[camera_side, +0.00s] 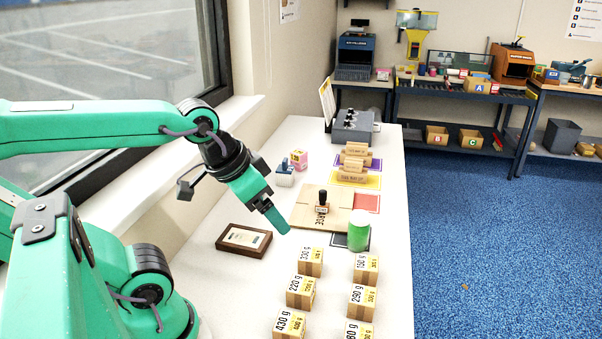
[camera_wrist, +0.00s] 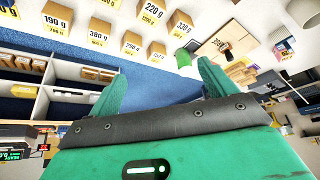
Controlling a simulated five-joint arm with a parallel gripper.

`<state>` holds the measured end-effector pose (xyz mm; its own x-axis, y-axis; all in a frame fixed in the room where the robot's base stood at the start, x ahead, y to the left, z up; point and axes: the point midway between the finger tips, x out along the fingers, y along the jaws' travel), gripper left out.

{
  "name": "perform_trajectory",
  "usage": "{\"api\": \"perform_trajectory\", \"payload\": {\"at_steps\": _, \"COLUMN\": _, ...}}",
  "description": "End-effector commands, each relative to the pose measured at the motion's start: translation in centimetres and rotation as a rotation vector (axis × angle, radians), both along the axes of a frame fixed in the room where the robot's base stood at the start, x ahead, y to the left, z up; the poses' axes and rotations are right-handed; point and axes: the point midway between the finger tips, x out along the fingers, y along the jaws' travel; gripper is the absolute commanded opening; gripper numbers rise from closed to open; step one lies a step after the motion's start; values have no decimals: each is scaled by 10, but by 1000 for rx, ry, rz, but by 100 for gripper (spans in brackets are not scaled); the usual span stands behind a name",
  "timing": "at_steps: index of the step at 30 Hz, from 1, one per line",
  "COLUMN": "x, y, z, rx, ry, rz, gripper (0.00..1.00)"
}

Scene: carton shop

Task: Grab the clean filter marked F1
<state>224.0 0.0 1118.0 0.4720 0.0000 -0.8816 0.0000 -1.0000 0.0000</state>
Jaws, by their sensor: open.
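I can make out no filter marked F1 in either view. My gripper (camera_side: 277,222) is open and empty above the white table (camera_side: 222,283), between the brown framed plaque and the flat carton. In the wrist view my gripper (camera_wrist: 160,84) shows its two green fingers spread apart, with nothing between them but blue floor behind. A green and white cylinder (camera_side: 359,236) stands right of the gripper; it shows partly in the wrist view (camera_wrist: 182,57). Its marking, if any, cannot be read.
Several small weight-marked boxes (camera_side: 310,262) stand at the table's front. A flat carton (camera_side: 296,215) bears a dark-handled stamp (camera_side: 322,201). The framed plaque (camera_side: 244,240) lies left. Wooden stamps (camera_side: 352,176) and a grey machine (camera_side: 352,126) stand farther back. Shelves (camera_side: 455,130) line the far wall.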

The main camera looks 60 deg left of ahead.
Motion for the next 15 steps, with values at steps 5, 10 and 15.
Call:
{"api": "perform_trajectory", "payload": {"at_steps": 5, "x": 0, "y": 0, "z": 0, "rx": 0, "ry": 0, "rz": 0, "gripper": 84}}
{"api": "perform_trajectory", "payload": {"at_steps": 10, "x": 5, "y": 2, "z": 3, "rx": -2, "ry": 1, "rz": 15, "gripper": 84}}
{"api": "perform_trajectory", "payload": {"at_steps": 15, "x": 22, "y": 10, "z": 12, "rx": -10, "ry": 9, "rz": 59, "gripper": 84}}
